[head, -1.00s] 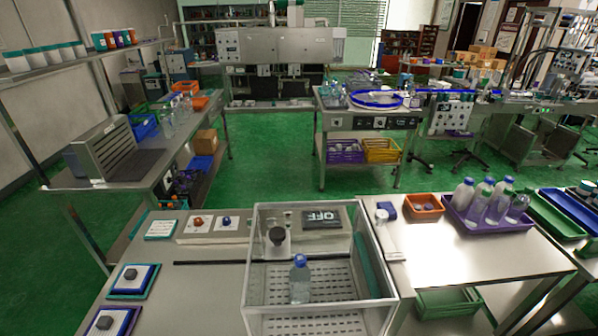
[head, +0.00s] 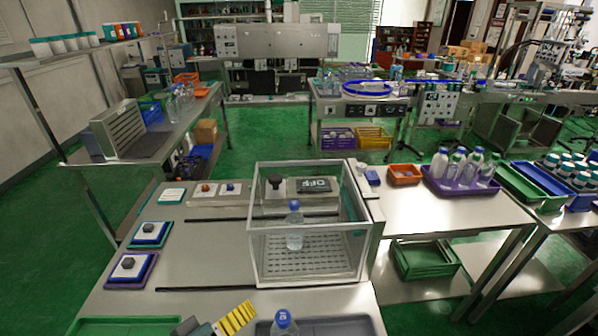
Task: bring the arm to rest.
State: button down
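The sleeve applicator is a clear-walled box (head: 258,262) with a perforated floor on the near table. A clear bottle with a blue cap (head: 294,232) stands upright inside it. A dark panel reading "OFF" (head: 314,185) and a black knob (head: 276,184) show at its back.
Another blue-capped bottle (head: 284,324) and a green tray (head: 130,326) are cut off at the bottom edge. Two dark-knobbed square blocks (head: 131,268) (head: 150,233) sit at the table's left. A purple tray (head: 461,190) of bottles stands right. The table middle (head: 205,245) is clear.

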jog(key=w+d+r+m+y, duration=0.1)
jog(key=d, duration=0.1)
jog(key=w+d+r+m+t+b, duration=0.1)
jog(key=d, duration=0.1)
jog(key=w+d+r+y+b, duration=0.1)
jog(key=d+r, duration=0.1)
jog(key=d, duration=0.1)
jog(key=shift+d+m+t+y, duration=0.1)
jog(key=shift+m+t+y, duration=0.2)
jog(key=shift+m+t, duration=0.1)
jog(key=s+d+r+m+t+y, duration=0.1)
jog(key=s+d+r+t+y, duration=0.2)
jog(key=r, duration=0.4)
jog(key=s+d+r+m+t+b, duration=0.1)
jog(key=s+d+r+t, duration=0.25)
jog(key=r, duration=0.35)
jog(key=s+d+r+m+t+y, duration=0.1)
jog(key=s+d+r+t+y, duration=0.15)
jog(key=s+d+r, duration=0.4)
notch_tip(320, 180, up, 37)
jog(key=w+a+p, duration=0.2)
jog(key=p, duration=3.3)
jog(key=shift+a+h+p, duration=0.4)
jog(key=shift+h, duration=0.05)
